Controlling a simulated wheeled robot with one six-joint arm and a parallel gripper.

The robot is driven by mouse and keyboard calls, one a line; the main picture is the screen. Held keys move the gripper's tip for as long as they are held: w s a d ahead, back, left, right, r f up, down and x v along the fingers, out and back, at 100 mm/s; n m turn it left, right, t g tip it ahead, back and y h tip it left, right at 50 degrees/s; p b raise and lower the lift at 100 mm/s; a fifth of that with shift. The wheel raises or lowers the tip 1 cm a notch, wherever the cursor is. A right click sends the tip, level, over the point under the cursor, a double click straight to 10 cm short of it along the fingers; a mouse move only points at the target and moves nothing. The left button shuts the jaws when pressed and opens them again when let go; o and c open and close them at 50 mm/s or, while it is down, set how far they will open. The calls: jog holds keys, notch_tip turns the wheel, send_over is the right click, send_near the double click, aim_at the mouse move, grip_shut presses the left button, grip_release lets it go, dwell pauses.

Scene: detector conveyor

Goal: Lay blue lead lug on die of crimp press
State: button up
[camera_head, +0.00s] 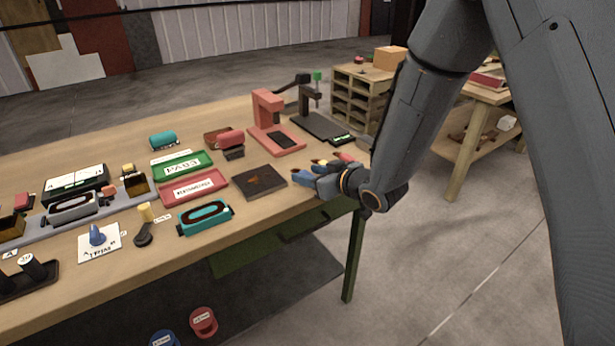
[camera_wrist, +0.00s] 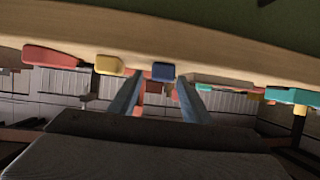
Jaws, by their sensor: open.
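The blue lead lug (camera_head: 304,178) lies near the table's front right edge. In the wrist view, which looks upside down, its blue end (camera_wrist: 163,71) shows ahead of my fingers. My gripper (camera_head: 318,178) is open and low at the table edge beside the lugs. Its two fingers (camera_wrist: 161,85) point toward the blue end, one on each side of it in the picture; contact cannot be told. A red press (camera_head: 267,107) with a dark plate at its foot stands farther back. A dark press (camera_head: 308,103) with a green top stands right of it. Neither is clearly marked as the crimp press.
A yellow lug (camera_head: 320,162) and a red lug (camera_head: 345,157) lie close to the blue one. A dark flat block (camera_head: 260,183) is left of them. Red (camera_head: 206,192) and green (camera_head: 190,172) trays stand farther left. Some bare tabletop separates the lugs from the presses.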

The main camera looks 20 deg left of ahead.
jog(key=shift+w+a+f, duration=0.1)
jog(key=shift+a, duration=0.05)
grip_shut()
